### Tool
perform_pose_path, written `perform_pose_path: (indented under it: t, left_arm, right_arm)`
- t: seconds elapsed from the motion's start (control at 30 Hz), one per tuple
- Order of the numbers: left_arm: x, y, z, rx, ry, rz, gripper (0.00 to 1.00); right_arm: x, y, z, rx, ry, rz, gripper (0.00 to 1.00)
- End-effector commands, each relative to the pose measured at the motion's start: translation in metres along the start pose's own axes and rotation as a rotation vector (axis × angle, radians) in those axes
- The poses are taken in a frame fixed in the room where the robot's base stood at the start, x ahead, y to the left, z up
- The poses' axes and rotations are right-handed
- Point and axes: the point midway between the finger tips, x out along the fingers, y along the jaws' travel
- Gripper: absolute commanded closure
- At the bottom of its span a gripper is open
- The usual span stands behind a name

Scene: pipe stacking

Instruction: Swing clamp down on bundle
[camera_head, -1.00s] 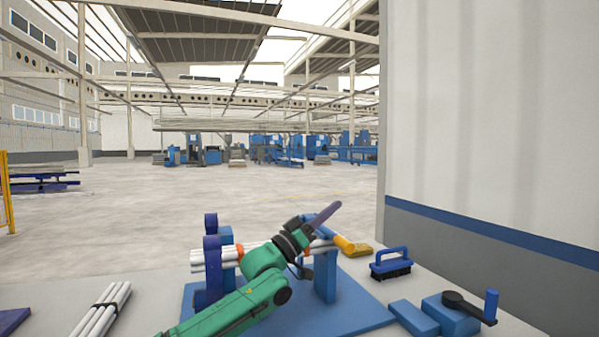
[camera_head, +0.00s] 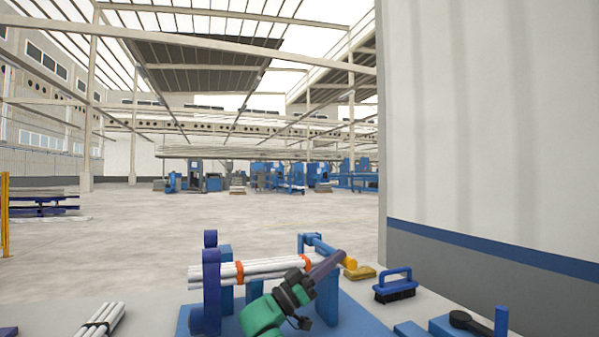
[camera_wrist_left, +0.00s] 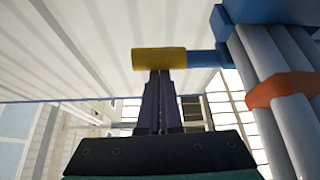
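The bundle of white pipes (camera_head: 280,267) with orange bands lies across a blue stand (camera_head: 206,290). The clamp's blue arm (camera_head: 322,243) slopes from the right end of the stand toward the front right, ending in a yellow handle (camera_head: 350,263). My left gripper (camera_head: 341,255) reaches up beside the right end of the bundle, its dark fingers close to the handle. In the left wrist view, the fingers (camera_wrist_left: 157,75) are together, with nothing between them, and their tips meet the yellow handle (camera_wrist_left: 150,60) in the picture. I cannot tell whether they touch it. My right gripper is out of view.
A blue brush (camera_head: 394,288) and a yellow-brown block (camera_head: 361,272) lie right of the stand. A blue crank device (camera_head: 465,324) is at the front right. A loose strapped bundle of white pipes (camera_head: 103,318) lies at the front left. A wall stands at the right.

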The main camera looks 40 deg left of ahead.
Motion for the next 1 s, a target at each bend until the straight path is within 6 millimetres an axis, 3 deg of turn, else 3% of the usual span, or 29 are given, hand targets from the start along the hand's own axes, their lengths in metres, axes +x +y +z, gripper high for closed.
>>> perform_pose_path:
  t: [0.2, 0.37, 0.67, 0.8, 0.93, 1.0]
  left_arm:
    - [-0.001, -0.001, 0.006, -0.005, -0.011, -0.004, 1.00]
    - [0.006, 0.001, -0.006, -0.002, -0.010, -0.002, 1.00]
    - [0.044, 0.008, -0.074, 0.001, 0.000, 0.000, 1.00]
    - [0.062, 0.011, -0.105, 0.002, 0.001, 0.000, 1.00]
    - [0.076, 0.013, -0.130, 0.003, 0.001, -0.001, 1.00]
    - [0.085, 0.015, -0.146, 0.003, 0.002, -0.001, 1.00]
  right_arm:
    - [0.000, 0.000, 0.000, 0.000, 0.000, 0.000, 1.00]
    - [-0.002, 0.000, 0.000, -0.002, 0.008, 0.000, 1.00]
    - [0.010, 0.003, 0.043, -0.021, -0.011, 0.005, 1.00]
    - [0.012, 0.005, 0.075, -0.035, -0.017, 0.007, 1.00]
    - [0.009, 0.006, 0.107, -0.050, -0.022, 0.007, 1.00]
    - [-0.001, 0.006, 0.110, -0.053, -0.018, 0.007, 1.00]
